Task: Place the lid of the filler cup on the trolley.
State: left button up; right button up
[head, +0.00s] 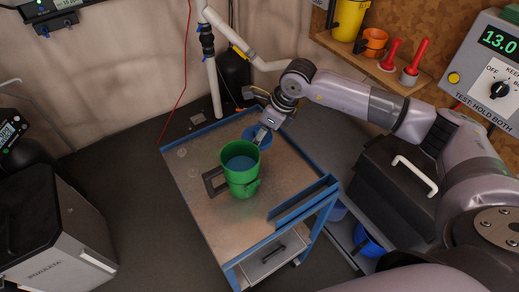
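The green filler cup (241,180) stands upright on the trolley (212,226), with a black handle to its left. Its top is open and its inside looks blue. A round blue lid (252,132) is just behind the cup, near the trolley's far edge. My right gripper (261,136) reaches in from the right, with its fingertips at the lid. It appears shut on the lid, though the fingers are small and partly hard to see. I cannot tell whether the lid touches the trolley top. My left gripper is out of view.
The trolley top is bare at the front left, with a blue-edged tray part (302,200) at its right. A black case (392,185) is to the right. A wooden shelf (375,68) holds cups and red-handled tools. A dark box (58,240) stands at left.

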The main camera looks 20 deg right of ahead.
notch_tip(320, 180, down, 8)
jog(key=shift+f+p, duration=0.1)
jog(key=shift+p, duration=0.45)
jog(key=shift+f, duration=0.2)
jog(key=shift+f, duration=0.2)
jog(key=o, duration=1)
jog(key=shift+r, duration=0.1)
